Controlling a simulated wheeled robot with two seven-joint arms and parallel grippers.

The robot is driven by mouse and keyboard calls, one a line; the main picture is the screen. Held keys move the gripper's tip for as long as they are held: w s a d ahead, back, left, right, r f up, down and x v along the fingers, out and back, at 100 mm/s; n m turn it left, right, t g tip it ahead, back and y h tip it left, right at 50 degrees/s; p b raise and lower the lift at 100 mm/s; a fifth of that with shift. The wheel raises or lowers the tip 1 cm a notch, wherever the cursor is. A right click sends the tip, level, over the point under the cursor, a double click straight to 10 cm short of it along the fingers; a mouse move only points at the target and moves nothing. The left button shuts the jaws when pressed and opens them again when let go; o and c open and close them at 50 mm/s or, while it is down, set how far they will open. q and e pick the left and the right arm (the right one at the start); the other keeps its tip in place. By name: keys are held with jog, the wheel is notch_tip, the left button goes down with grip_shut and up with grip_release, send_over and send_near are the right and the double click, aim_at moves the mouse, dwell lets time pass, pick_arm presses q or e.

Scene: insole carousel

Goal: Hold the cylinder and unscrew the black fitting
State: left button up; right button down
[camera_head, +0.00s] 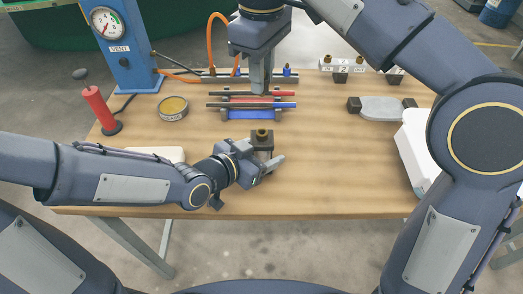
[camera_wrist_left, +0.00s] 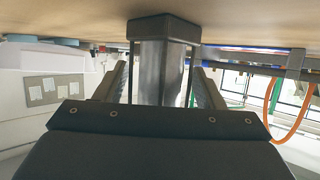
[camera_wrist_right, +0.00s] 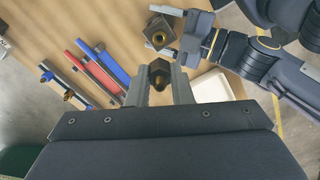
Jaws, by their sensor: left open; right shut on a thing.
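An upright cylinder (camera_head: 262,140) with a dark square end and a brass top stands on the wooden table. In the left wrist view its grey barrel (camera_wrist_left: 163,75) shows, with a black end block against the table side. My left gripper (camera_head: 270,165) is low beside it, open, with one finger on each side of the barrel. My right gripper (camera_head: 262,88) is raised above the middle of the table. In the right wrist view it is shut on a black fitting (camera_wrist_right: 160,76) with brass in it. The fitting is hidden in the head view.
Red and blue bars (camera_head: 255,113) lie on a rack behind the cylinder. A blue gauge stand (camera_head: 122,50), red handled tool (camera_head: 100,108) and round tin (camera_head: 173,107) are at left. A grey black-ended part (camera_head: 380,108) and white box (camera_head: 415,155) are at right. The front right table is clear.

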pick_arm(q)
jog(key=shift+a, duration=0.1)
jog(key=v, duration=1.1)
jog(key=shift+s+r, duration=0.1)
jog(key=shift+s, duration=0.2)
jog(key=shift+s+a, duration=0.1)
jog(key=shift+a, duration=0.1)
jog(key=shift+s, duration=0.1)
